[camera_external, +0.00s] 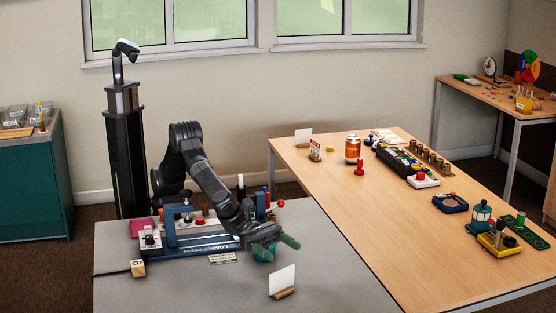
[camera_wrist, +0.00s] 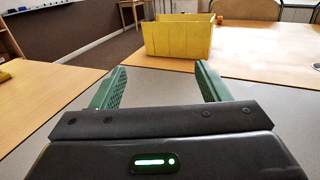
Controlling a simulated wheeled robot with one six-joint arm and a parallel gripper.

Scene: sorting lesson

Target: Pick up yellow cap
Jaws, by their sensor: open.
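A small yellow piece (camera_external: 330,147) lies on the wooden table near its back left; it may be the yellow cap, but it is too small to tell. I make out no yellow cap for certain in either view. My gripper (camera_external: 277,248) is over the right part of the grey table, far from that piece. In the wrist view my gripper (camera_wrist: 160,68) has its green fingers spread wide, with nothing between them but bare table surface.
A yellow box (camera_wrist: 178,37) stands ahead in the wrist view. A blue device (camera_external: 195,245) stands left of my gripper, and a white card (camera_external: 282,279) stands in front. An orange can (camera_external: 352,149) and a red stamp-like piece (camera_external: 359,168) stand on the wooden table (camera_external: 390,240), whose near part is clear.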

